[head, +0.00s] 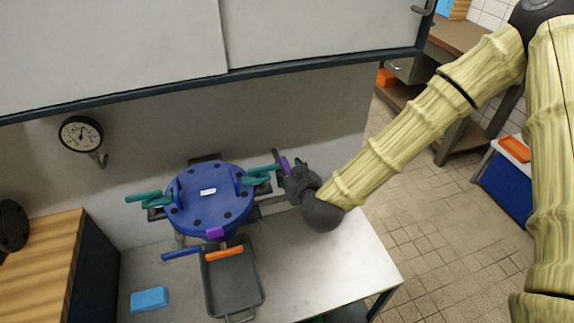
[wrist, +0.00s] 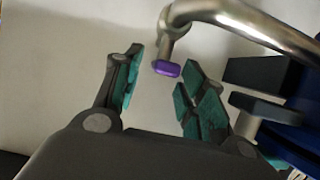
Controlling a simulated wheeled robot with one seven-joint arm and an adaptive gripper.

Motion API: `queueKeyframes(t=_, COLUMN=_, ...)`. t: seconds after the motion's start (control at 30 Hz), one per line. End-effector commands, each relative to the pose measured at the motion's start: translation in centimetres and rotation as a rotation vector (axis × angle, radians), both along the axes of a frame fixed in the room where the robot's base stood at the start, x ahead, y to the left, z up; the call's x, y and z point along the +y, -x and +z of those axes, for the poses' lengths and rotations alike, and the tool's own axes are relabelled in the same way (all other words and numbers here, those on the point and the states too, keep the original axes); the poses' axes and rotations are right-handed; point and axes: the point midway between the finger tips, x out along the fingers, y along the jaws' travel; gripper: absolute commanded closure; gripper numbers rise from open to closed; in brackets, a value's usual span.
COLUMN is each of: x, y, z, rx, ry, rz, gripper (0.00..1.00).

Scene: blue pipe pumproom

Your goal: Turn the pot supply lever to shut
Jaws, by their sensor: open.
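A round blue pot-like body (head: 208,199) with dark bolts stands at the wall above the metal bench in the head view. Teal lever handles show at its left (head: 143,197) and right (head: 262,170). No label tells me which handle is the supply lever. My gripper (head: 287,170) is at the right of the blue body, by a purple piece (head: 285,163). In the wrist view my gripper (wrist: 163,60) is open, its teal-padded fingers apart. A purple tip (wrist: 167,68) on a bent metal pipe (wrist: 245,18) appears between them; contact cannot be told.
A dark tray (head: 233,290) stands on the bench (head: 335,250), with an orange bar (head: 224,252) above it and a blue handle (head: 182,253) beside it. A light blue block (head: 149,299) lies at left. A gauge (head: 81,134) is on the wall. The bench's right side is clear.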

Motion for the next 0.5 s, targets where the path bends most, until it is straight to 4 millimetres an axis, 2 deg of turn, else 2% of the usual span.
queueKeyframes(t=0.2, x=0.6, y=-1.9, z=-0.8, rx=0.0, ry=-0.001, rz=-0.001, gripper=0.59)
queueKeyframes(t=0.5, x=0.8, y=-2.6, z=-1.2, rx=0.0, ry=0.0, rz=0.0, gripper=0.59)
